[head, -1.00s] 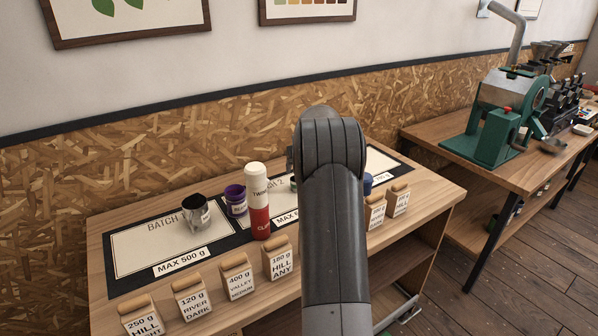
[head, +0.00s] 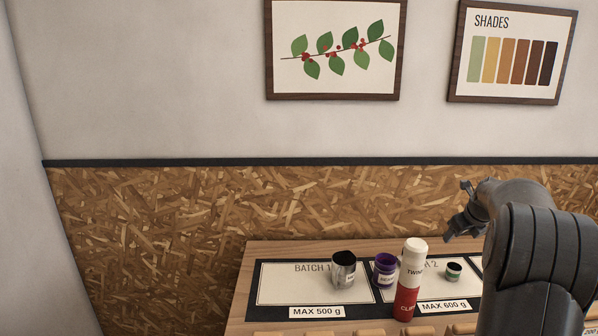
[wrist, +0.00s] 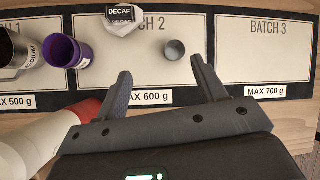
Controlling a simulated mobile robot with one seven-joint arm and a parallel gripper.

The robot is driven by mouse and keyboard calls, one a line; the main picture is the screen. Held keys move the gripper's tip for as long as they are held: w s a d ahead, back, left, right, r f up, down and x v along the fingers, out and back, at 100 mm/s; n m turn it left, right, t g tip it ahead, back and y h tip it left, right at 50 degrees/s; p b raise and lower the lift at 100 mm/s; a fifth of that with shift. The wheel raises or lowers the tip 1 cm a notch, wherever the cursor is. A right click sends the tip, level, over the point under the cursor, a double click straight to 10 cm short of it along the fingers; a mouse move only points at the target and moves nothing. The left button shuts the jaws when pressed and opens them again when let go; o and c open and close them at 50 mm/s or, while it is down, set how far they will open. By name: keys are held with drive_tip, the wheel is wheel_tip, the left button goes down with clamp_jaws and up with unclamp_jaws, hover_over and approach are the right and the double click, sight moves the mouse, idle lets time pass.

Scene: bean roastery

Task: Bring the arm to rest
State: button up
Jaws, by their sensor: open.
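My gripper (head: 462,215) shows at the right of the head view, beyond my dark arm (head: 530,260) and above the table. In the wrist view my gripper (wrist: 161,68) has its two fingers spread wide, with nothing between them. It is above the Batch 2 panel (wrist: 222,75), apart from the things there. My arm covers the right part of the table in the head view.
A tall white-and-red cylinder (head: 408,285) stands close to my gripper's left; it shows in the wrist view too (wrist: 30,150). A purple cup (head: 385,272) and a dark-and-silver tin (head: 344,270) stand further left. The Batch 3 panel (wrist: 265,50) looks bare where visible.

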drive_tip(key=s+a+r+n+y, duration=0.1)
drive_tip(key=s+a+r+n, duration=0.4)
drive_tip(key=s+a+n, duration=0.5)
drive_tip(key=s+a+r+n, duration=0.6)
drive_tip(key=s+a+n, duration=0.1)
drive_tip(key=a, duration=0.5)
drive_tip(key=s+a+f+n, duration=0.2)
drive_tip(key=s+n, duration=0.3)
drive_tip(key=s, duration=0.3)
drive_tip(key=s+a+f+n, duration=0.3)
drive_tip(key=s+a+n, duration=0.2)
drive_tip(key=s, duration=0.3)
drive_tip(key=s+a+f+n+g, duration=0.1)
drive_tip(key=s+a+f+n, duration=0.1)
drive_tip(key=s+n, duration=0.4)
drive_tip(key=shift+s+a+f, duration=0.35)
drive_tip(key=shift+s+a, duration=0.55)
drive_tip(key=shift+s, duration=0.25)
